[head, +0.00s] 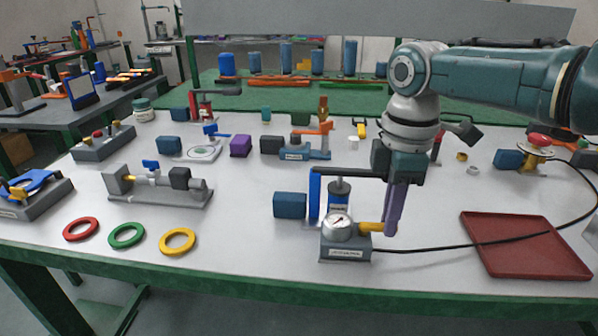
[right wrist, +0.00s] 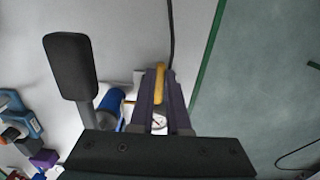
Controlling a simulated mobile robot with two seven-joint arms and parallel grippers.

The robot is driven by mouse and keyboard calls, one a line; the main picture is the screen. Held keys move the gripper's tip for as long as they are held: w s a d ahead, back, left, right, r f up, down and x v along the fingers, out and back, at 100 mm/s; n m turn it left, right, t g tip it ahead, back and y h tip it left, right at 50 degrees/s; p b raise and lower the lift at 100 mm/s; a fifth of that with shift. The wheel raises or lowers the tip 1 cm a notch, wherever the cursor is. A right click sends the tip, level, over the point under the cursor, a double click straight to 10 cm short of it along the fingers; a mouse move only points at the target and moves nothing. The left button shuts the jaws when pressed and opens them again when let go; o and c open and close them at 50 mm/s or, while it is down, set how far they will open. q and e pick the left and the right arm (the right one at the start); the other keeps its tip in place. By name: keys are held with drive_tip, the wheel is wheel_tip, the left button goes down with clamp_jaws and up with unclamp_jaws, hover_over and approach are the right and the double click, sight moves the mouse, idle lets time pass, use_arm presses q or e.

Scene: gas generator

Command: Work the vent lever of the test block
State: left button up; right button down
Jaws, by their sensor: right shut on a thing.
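The test block (head: 345,254) is a grey labelled box with a round white gauge (head: 337,226) on top, near the front of the bench. A yellow lever (head: 370,227) sticks out from its right side. My right gripper (head: 391,229) comes down from above with its purple fingers at the outer end of this lever. In the right wrist view, the yellow lever (right wrist: 160,82) lies between the fingers (right wrist: 161,90), and the gripper is shut on it. The gauge shows partly between the fingers there. My left gripper is not in view.
A hand pump with a blue post (head: 315,195) and black handle (head: 352,173) stands just behind the block. A blue box (head: 290,205) is to its left. A black hose (head: 440,248) runs right, across a red tray (head: 522,238). Coloured rings (head: 178,241) lie front left.

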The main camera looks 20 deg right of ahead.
drive_tip(key=c, duration=0.9)
unclamp_jaws()
wheel_tip(320, 180, up, 10)
drive_tip(key=p, duration=0.2)
drive_tip(key=shift+p, duration=0.35)
